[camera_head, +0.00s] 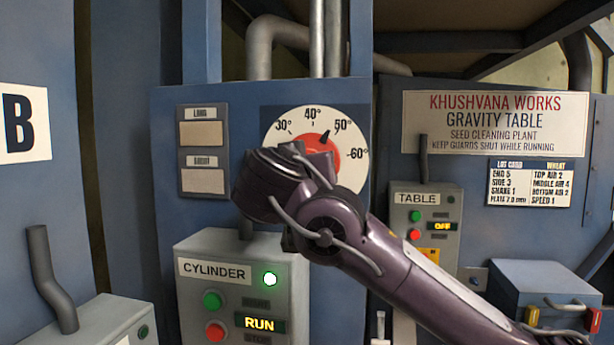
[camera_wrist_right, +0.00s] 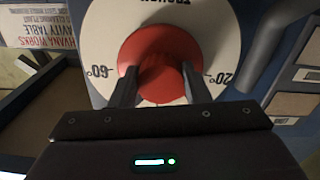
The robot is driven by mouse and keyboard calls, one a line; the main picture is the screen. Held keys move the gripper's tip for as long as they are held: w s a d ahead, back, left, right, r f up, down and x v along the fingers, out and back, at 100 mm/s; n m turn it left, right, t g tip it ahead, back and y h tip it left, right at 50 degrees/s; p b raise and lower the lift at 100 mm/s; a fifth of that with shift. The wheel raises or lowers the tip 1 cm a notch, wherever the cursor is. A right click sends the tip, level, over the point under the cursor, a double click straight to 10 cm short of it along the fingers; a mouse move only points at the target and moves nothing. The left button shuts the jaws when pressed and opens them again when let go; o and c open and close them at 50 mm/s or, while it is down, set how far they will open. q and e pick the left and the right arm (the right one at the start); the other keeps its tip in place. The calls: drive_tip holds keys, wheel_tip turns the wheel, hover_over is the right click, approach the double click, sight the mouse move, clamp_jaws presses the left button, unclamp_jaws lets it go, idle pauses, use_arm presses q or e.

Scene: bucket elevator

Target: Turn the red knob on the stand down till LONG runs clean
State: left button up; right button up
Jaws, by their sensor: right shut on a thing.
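The red knob (camera_head: 322,147) sits on a white dial (camera_head: 352,135) on the blue stand. In the head view its black pointer stands between 40° and 50°, nearer 50°. In the right wrist view the red knob (camera_wrist_right: 143,50) lies between the two dark fingers of my right gripper (camera_wrist_right: 162,82), which is shut on its grip. My right wrist hides the dial's lower left in the head view. Left of the dial, the upper window (camera_head: 202,134), labelled LONG, shows a plain tan pane. The window below it (camera_head: 203,181) also looks tan. My left gripper is not in view.
A grey CYLINDER box (camera_head: 240,275) below has a lit green lamp, a green and a red button, and a RUN display. The TABLE box (camera_head: 425,225) at right reads OFF. A sign (camera_head: 495,122) and lot card (camera_head: 529,183) hang on the right panel.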

drive_tip(key=shift+d+r+n+b, duration=0.1)
drive_tip(key=shift+n+b, duration=1.15)
drive_tip(key=shift+n, duration=2.15)
drive_tip(key=shift+d+r+n+b, duration=0.1)
drive_tip(key=shift+n+b, duration=1.1)
drive_tip(key=shift+n, duration=2.2)
drive_tip(key=o, duration=1)
drive_tip(key=shift+a, duration=0.1)
drive_tip(key=shift+c, duration=0.2)
